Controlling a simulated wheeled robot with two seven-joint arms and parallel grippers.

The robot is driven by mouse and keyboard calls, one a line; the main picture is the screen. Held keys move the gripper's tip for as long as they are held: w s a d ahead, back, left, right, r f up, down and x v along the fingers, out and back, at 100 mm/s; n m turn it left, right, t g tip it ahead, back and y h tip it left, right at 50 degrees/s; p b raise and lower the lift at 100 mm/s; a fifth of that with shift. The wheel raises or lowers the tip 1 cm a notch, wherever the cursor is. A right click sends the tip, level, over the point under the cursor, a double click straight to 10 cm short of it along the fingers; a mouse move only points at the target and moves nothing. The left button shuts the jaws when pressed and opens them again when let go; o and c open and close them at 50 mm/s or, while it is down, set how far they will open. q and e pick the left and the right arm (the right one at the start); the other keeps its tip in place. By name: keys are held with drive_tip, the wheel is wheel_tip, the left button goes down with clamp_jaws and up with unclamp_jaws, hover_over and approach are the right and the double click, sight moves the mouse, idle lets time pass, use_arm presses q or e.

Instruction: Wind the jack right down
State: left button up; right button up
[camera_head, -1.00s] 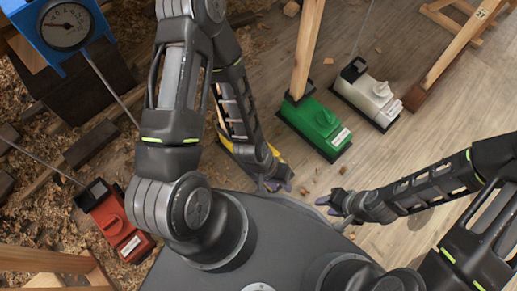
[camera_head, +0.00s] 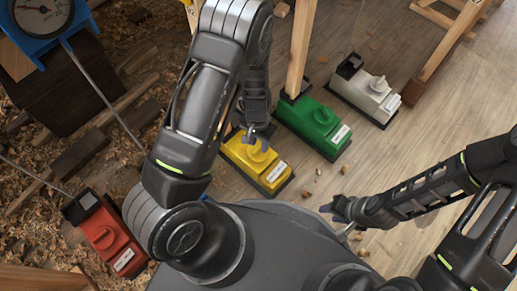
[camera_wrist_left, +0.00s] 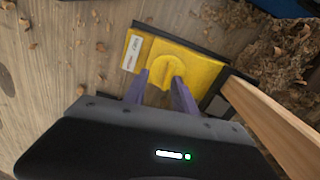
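Several box-shaped jacks with round knobs stand on the floor: a yellow jack (camera_head: 262,172), a green jack (camera_head: 318,127), a white jack (camera_head: 372,93) and a red jack (camera_head: 108,238). My left gripper (camera_head: 258,138) is over the yellow jack, by its knob. In the left wrist view, the purple fingers of my left gripper (camera_wrist_left: 161,76) are apart, pointing at the round yellow knob (camera_wrist_left: 172,66); I cannot tell whether they touch it. A white label (camera_wrist_left: 132,52) is on that jack. My right gripper (camera_head: 338,219) is empty, away from the jacks, its fingers seemingly apart.
A blue dial gauge (camera_head: 42,15) with a rod is at the upper left. A wooden post (camera_head: 301,45) stands at the green jack; another post (camera_head: 447,45) is at the right. Shavings and dark blocks (camera_head: 80,158) lie at left. The wooden floor (camera_head: 440,120) right of the jacks is mostly clear.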

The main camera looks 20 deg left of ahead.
sight(258, 147)
use_arm(q)
drive_tip(key=shift+w+a+f, duration=0.1)
drive_tip(key=shift+w+a, duration=0.15)
drive_tip(key=shift+w, duration=0.25)
drive_tip(key=shift+w+a+f, duration=0.1)
drive_tip(key=shift+w+a, duration=0.15)
drive_tip(key=shift+w, duration=0.2)
drive_tip(key=shift+w+a+r+m, duration=0.2)
drive_tip(key=shift+w+r+m, duration=0.05)
drive_tip(key=shift+w+m, duration=0.1)
use_arm(e)
drive_tip(key=shift+w+a+f+m, duration=0.1)
drive_tip(key=shift+w+f+m, duration=0.2)
